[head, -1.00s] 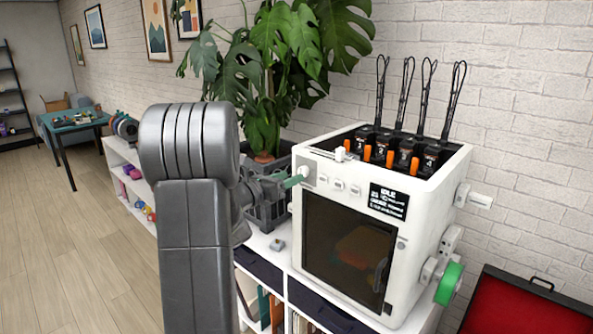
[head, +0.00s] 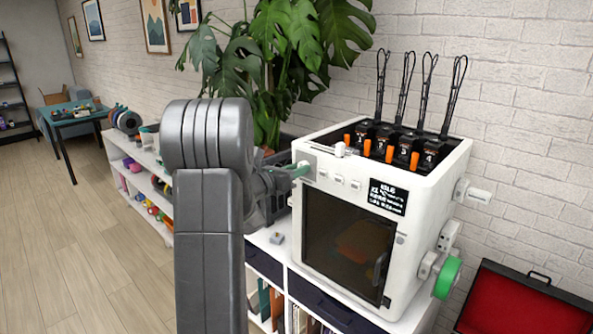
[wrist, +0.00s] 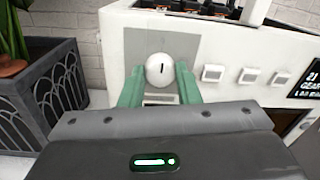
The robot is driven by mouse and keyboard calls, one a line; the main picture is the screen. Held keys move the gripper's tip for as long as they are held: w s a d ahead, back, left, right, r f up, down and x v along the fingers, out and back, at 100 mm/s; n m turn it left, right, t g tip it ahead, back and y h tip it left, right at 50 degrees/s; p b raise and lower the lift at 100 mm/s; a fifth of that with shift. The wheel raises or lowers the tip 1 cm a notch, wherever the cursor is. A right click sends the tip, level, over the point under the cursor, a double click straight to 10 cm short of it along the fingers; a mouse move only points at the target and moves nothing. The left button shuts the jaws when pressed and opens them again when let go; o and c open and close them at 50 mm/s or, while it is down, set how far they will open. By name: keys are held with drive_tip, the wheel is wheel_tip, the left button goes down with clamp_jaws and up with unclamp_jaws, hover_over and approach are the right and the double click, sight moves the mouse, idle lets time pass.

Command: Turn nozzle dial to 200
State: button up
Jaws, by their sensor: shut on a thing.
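The nozzle dial (wrist: 161,70) is a round white knob with a short dark mark, on a grey panel at the printer's upper front left corner. The mark stands almost upright in the wrist view. My gripper (wrist: 160,88) has green fingers, one on each side of the dial, shut on it. In the head view my gripper (head: 298,170) reaches the front of the white printer (head: 296,230) from the left, and the dial is mostly hidden there. The printer's dark display (head: 388,197) has text too small to read surely.
Several small square buttons (head: 338,181) sit right of the dial. A potted plant (wrist: 40,85) stands close on the left. A green spool (head: 447,277) sticks out on the printer's right side. An open red case (head: 520,312) lies at the lower right.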

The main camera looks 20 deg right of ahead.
drive_tip(key=shift+f+b, duration=0.15)
drive_tip(key=shift+b, duration=0.3)
drive_tip(key=m+b, duration=1.3)
drive_tip(key=b, duration=0.9)
drive_tip(key=shift+s+y, duration=0.1)
drive_tip(key=shift+y, duration=0.3)
drive_tip(key=shift+m+b, duration=0.3)
drive_tip(key=shift+b, duration=0.05)
drive_tip(key=o, duration=1)
drive_tip(key=shift+r, duration=0.2)
drive_tip(key=shift+c, duration=0.2)
